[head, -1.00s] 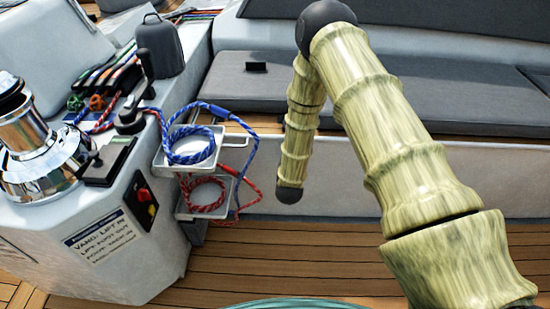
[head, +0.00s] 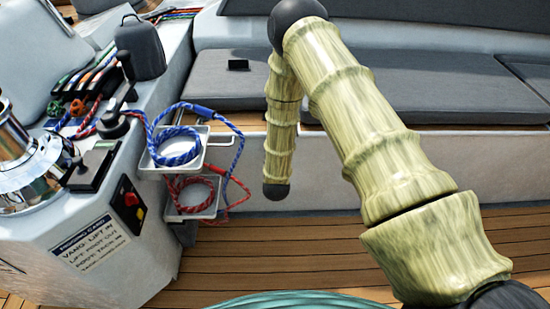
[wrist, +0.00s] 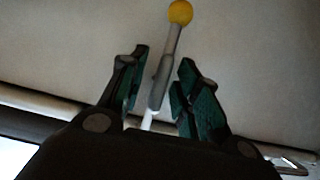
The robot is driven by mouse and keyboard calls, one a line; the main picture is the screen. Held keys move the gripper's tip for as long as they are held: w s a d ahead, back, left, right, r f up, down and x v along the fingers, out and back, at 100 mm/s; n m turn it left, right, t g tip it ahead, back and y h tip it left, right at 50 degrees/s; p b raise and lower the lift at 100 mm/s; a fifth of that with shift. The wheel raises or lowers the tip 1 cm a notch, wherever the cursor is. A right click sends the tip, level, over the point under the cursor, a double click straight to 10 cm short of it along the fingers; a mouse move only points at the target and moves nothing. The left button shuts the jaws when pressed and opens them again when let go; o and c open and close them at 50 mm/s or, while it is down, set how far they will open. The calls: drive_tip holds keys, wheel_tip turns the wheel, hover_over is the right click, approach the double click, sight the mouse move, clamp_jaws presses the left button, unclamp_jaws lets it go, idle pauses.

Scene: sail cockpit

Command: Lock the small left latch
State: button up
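In the wrist view my gripper (wrist: 164,58) is open, its two dark green-padded fingers spread apart. A thin grey lever with a yellow ball knob (wrist: 180,12) shows between and beyond the fingers, with a visible gap on both sides. I cannot tell how far it is from the fingers, or whether it is the small left latch. In the head view my gripper is out of sight and only my arm shows. No latch can be made out for certain there.
A white console (head: 130,265) with a chrome winch (head: 25,165) stands at left. Metal trays hold coiled blue rope (head: 172,146) and red rope (head: 192,192). A grey cushioned bench (head: 225,90) lies behind my arm. The wooden deck (head: 260,250) is clear at centre.

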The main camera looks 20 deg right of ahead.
drive_tip(key=shift+s, duration=0.1)
drive_tip(key=v, duration=1.2)
drive_tip(key=s+a+f+n+g+y, duration=0.1)
drive_tip(key=s+f+g+y, duration=0.15)
drive_tip(key=s+f, duration=0.45)
drive_tip(key=s+a+f+n+g+y, duration=0.1)
drive_tip(key=s+f+g, duration=0.25)
drive_tip(key=s, duration=0.55)
drive_tip(key=s+f+n+g+y, duration=0.1)
drive_tip(key=s+f+g, duration=0.15)
drive_tip(key=s, duration=0.75)
drive_tip(key=s+f+g, duration=0.2)
drive_tip(key=s+g, duration=0.2)
drive_tip(key=s, duration=0.6)
wheel_tip(320, 180, up, 20)
drive_tip(key=p, duration=1.9)
drive_tip(key=shift+s+a+n, duration=0.3)
